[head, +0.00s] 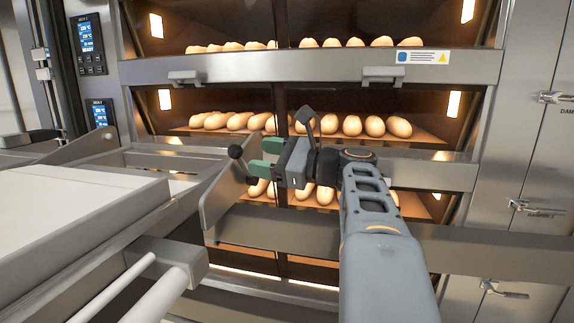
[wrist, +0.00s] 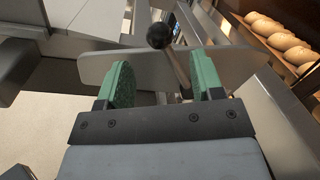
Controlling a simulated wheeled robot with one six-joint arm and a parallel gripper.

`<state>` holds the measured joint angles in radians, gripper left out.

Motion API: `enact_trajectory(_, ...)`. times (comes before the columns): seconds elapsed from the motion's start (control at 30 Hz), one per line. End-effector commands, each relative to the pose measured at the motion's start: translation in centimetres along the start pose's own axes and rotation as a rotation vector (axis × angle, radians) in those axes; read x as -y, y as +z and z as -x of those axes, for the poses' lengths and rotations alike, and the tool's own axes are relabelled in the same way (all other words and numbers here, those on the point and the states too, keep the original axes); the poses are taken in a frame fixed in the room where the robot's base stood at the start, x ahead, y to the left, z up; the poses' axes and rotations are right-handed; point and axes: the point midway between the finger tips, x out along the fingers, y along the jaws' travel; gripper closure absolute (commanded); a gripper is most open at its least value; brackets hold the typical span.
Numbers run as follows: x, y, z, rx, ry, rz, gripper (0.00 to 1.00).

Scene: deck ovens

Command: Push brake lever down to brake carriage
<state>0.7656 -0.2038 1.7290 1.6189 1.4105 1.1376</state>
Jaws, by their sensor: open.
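The brake lever is a short metal rod with a black ball knob (head: 235,151), standing at the metal side plate (head: 222,203) of the carriage. In the wrist view the knob (wrist: 159,35) is ahead of my gripper (wrist: 160,82), and the rod slants down to the right toward the right finger. My gripper (head: 258,157) has green finger pads and is open and empty. In the head view its fingers point left, close to the right of the knob. I cannot tell whether a finger touches the rod. The rod's lower end is partly hidden by the right finger.
The deck oven with several loaves (head: 352,125) on its decks stands behind my gripper. A steel rail (head: 450,243) crosses in front of it. The carriage's pale top (head: 70,205) and a white tube handle (head: 140,295) fill the lower left.

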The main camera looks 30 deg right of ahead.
Motion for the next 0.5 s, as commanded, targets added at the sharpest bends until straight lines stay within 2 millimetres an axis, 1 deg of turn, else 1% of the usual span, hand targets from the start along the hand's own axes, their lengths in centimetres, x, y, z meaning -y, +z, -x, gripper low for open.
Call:
enact_trajectory(0.03,0.1,-0.2,1.0,-0.002,-0.005,0.001,0.39)
enact_trajectory(0.2,0.1,-0.1,3.4,-0.002,-0.003,0.0,0.39)
enact_trajectory(0.33,0.0,-0.1,4.5,-0.001,-0.001,0.0,0.39)
enact_trajectory(0.5,0.0,0.0,5.0,0.0,0.0,0.0,0.39)
